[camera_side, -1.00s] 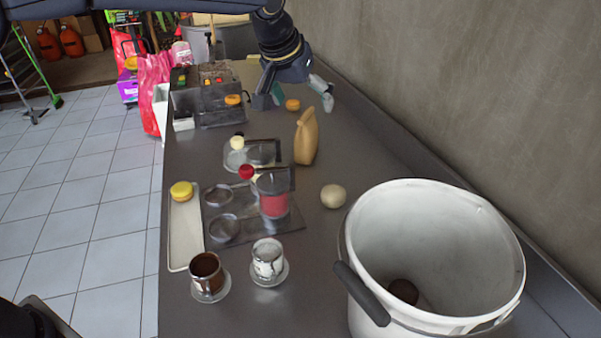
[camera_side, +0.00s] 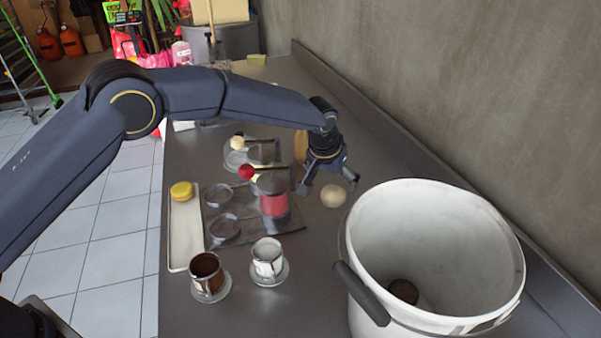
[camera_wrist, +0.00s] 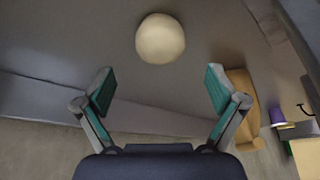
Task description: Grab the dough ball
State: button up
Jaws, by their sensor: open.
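The dough ball (camera_side: 333,196) is a pale, round lump on the grey worktop, left of the white bucket. In the wrist view the dough ball (camera_wrist: 160,38) lies ahead of the fingertips, roughly centred between them. My gripper (camera_side: 328,187) is open, its fingers pointing down just behind and around the near side of the ball in the side view. In the wrist view my gripper (camera_wrist: 158,88) has both teal-padded fingers spread wide with nothing between them. I cannot tell the exact height of the fingertips above the worktop.
A large white bucket (camera_side: 440,195) with a dark handle stands close on the right. A tan bag-like item (camera_wrist: 240,95) stands beside the right finger. A glass jar with red contents (camera_side: 274,204) and two cups (camera_side: 207,272) are to the left. A wall runs along the right.

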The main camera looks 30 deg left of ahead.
aim_at(333, 189)
jog(key=x, duration=0.4)
jog(key=shift+s+f, duration=0.15)
jog(key=shift+f, duration=0.3)
jog(key=c, duration=1.3)
